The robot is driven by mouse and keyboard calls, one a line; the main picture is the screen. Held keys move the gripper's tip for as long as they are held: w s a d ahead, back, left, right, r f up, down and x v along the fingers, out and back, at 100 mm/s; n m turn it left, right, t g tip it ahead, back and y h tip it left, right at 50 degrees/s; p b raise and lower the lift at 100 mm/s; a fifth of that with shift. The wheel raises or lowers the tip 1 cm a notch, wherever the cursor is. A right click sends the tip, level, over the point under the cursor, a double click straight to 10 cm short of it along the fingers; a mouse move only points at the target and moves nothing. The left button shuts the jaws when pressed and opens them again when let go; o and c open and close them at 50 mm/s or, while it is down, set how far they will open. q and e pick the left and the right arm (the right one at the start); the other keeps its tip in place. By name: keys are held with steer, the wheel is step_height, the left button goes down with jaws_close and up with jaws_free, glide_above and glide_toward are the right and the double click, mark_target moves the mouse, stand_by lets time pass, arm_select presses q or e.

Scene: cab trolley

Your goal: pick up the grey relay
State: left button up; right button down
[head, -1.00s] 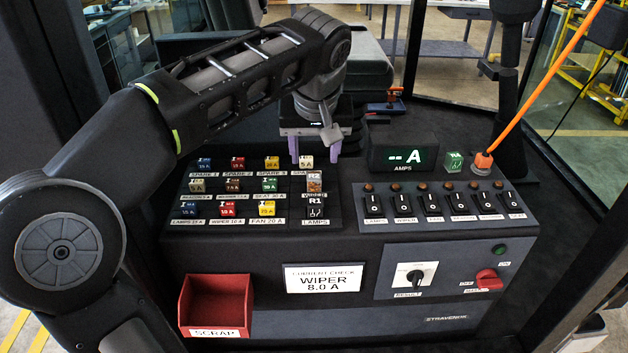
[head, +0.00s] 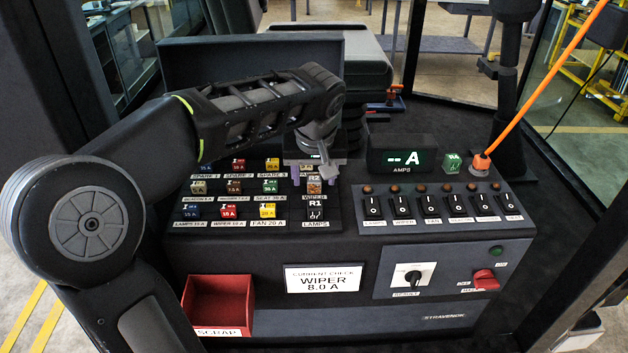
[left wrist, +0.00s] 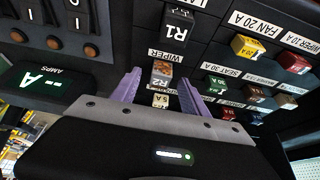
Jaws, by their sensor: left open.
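The relay marked R2 (head: 314,187), grey with an orange-brown patch, stands in the panel's relay column above the WIPER label. It also shows in the left wrist view (left wrist: 161,74). A black relay marked R1 (head: 316,209) stands in front of it, above the LAMPS label. My left gripper (head: 312,174), with lilac fingers, is open and points down over R2. In the left wrist view the open fingers (left wrist: 158,80) are on either side of R2, with a gap at each side. Whether the tips are level with it I cannot tell. My right gripper is not in view.
Rows of coloured fuses (head: 234,186) lie left of the relays. An ammeter (head: 402,158), rocker switches (head: 432,206) and an orange cable (head: 530,95) are to the right. A red scrap bin (head: 218,303) is on the front left.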

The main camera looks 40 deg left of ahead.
arm_select(q)
steer(key=shift+w+f, duration=0.1)
steer(key=shift+f, duration=0.15)
steer(key=shift+c, duration=0.2)
jaws_close()
stand_by(0.6)
